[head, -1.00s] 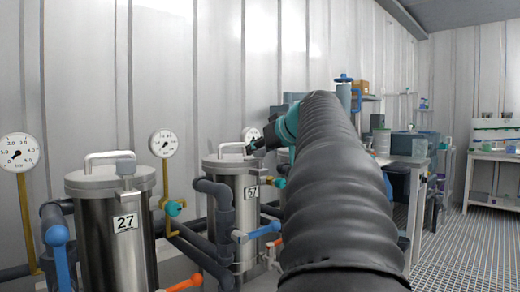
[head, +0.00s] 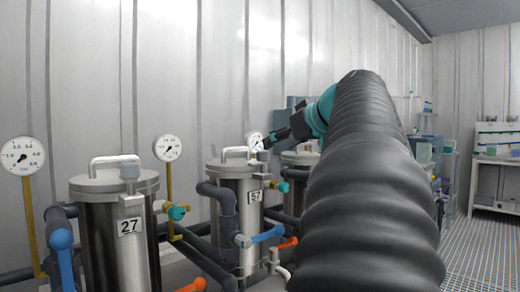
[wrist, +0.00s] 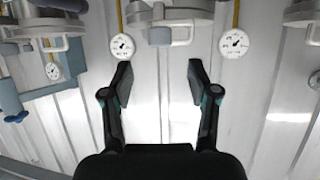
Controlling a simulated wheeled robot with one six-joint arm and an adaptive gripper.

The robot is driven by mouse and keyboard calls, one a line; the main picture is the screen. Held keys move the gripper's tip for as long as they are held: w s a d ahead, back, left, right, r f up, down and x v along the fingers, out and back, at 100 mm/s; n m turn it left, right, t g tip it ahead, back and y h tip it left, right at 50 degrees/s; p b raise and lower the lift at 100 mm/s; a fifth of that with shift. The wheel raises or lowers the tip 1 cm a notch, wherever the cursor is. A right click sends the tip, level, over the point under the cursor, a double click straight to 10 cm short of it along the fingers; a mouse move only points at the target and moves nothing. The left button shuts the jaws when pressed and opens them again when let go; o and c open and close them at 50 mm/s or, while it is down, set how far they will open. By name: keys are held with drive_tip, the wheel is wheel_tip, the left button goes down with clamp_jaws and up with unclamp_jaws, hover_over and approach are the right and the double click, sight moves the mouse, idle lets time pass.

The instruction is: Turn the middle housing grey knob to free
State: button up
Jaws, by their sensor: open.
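The middle housing (head: 238,195) is a steel vessel labelled 57, with a lid and a pale bar handle. Its grey knob (head: 263,155) is a small block at the lid's front right edge. In the wrist view a grey knob (wrist: 159,36) shows at a lid's edge at top centre, beyond my fingertips; I take it for the same one. My gripper (head: 268,142) is just above the knob in the head view. In the wrist view my gripper (wrist: 160,80) is open, with nothing between its fingers. The knob's exact turn is too small to tell.
Housing 27 (head: 105,230) stands at the left. A third housing (head: 298,158) is partly hidden behind my arm. Gauges (head: 168,148) stand behind the housings near the wall. Blue (head: 266,234) and orange (head: 283,244) valve handles stick out low. Grated floor is open at the right.

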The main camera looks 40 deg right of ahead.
drive_tip(key=v, duration=0.3)
drive_tip(key=shift+s, duration=0.1)
idle(0.4)
drive_tip(key=w+a+f+g+y+p, duration=0.2)
drive_tip(key=a+f, duration=0.5)
drive_tip(key=a, duration=0.4)
drive_tip(key=w+a+f+g+y+p, duration=0.2)
drive_tip(key=a+f, duration=0.5)
drive_tip(key=a, duration=0.4)
drive_tip(key=s+a+f+g+h+p, duration=0.1)
drive_tip(key=s+a+f, duration=0.1)
drive_tip(key=s+f, duration=0.3)
drive_tip(key=s+a+f+g+p, duration=0.1)
drive_tip(key=s+a+f, duration=0.2)
drive_tip(key=f, duration=0.5)
drive_tip(key=s+a+f+n+g+h+p, duration=0.1)
drive_tip(key=s+a+f, duration=0.2)
drive_tip(key=s+f, duration=0.3)
drive_tip(key=shift+s+f+g+h+p, duration=0.3)
drive_tip(key=shift+f+g+p, duration=0.1)
drive_tip(key=shift+f, duration=0.45)
